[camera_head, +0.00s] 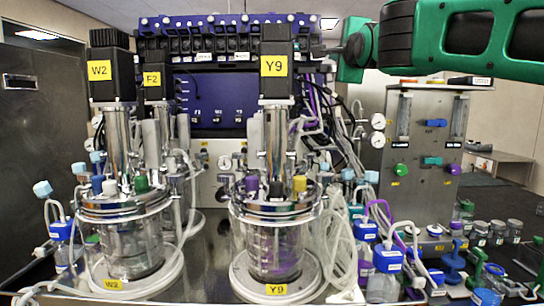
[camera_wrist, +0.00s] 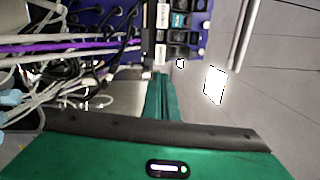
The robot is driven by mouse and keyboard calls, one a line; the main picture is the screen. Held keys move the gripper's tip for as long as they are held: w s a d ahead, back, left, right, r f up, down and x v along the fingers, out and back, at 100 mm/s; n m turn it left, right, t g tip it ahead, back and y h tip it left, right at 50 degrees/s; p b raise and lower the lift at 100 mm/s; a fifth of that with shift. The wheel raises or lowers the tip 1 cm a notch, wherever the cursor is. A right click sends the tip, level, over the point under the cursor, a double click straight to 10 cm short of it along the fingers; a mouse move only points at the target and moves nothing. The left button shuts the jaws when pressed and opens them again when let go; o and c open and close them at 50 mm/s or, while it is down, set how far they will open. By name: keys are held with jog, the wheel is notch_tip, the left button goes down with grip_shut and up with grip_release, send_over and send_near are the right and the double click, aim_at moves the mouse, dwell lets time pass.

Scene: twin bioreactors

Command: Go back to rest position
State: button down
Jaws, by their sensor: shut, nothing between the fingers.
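My green and black arm enters the head view from the upper right. My gripper (camera_head: 322,49) points left, high beside the motor of the Y9 bioreactor (camera_head: 275,75) and in front of the blue rack of pumps. In the wrist view my gripper (camera_wrist: 163,78) shows its green fingers together, with nothing between them. They point toward the blue rack's edge; whether they touch it I cannot tell. The Y9 glass vessel (camera_head: 272,245) stands upright below, in the middle. The W2 bioreactor (camera_head: 125,235) stands to its left.
The blue pump rack (camera_head: 220,40) is at the back. Cables and purple tubes (camera_wrist: 95,45) hang close to my gripper. A grey panel with gauges (camera_head: 425,150) stands right, below my arm. Several blue-capped bottles (camera_head: 385,262) and jars (camera_head: 497,232) crowd the right bench.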

jog(key=s+d+f+n+g+h, duration=0.1)
jog(key=s+d+f+n+g, duration=0.15)
jog(key=d+f, duration=0.55)
jog(key=s+d+f+n+g+h, duration=0.1)
jog(key=d+f+g+h, duration=0.3)
jog(key=f, duration=0.6)
jog(key=s+d+f+n+g+y, duration=0.1)
jog(key=s+d+f+g, duration=0.1)
jog(key=s+d+f, duration=0.5)
jog(key=s+d+f+n+g, duration=0.2)
jog(key=s+d+f, duration=0.2)
jog(key=f, duration=0.5)
jog(key=s+f+n+g+y, duration=0.1)
jog(key=s+f+g, duration=0.2)
jog(key=s+f, duration=0.4)
jog(key=s+d+f+n+g+y, duration=0.1)
jog(key=s+f, duration=0.5)
jog(key=s, duration=0.6)
jog(key=s+f+n+g+y, duration=0.1)
jog(key=s+f+n+g, duration=0.2)
jog(key=s, duration=0.7)
notch_tip(320, 180, down, 5)
jog(key=shift+s+d+r+g+y, duration=0.2)
jog(key=shift+s+g+y, duration=0.1)
jog(key=shift+g, duration=0.65)
jog(key=shift+n, duration=0.25)
jog(key=shift+w+f, duration=0.25)
jog(key=shift+w, duration=0.4)
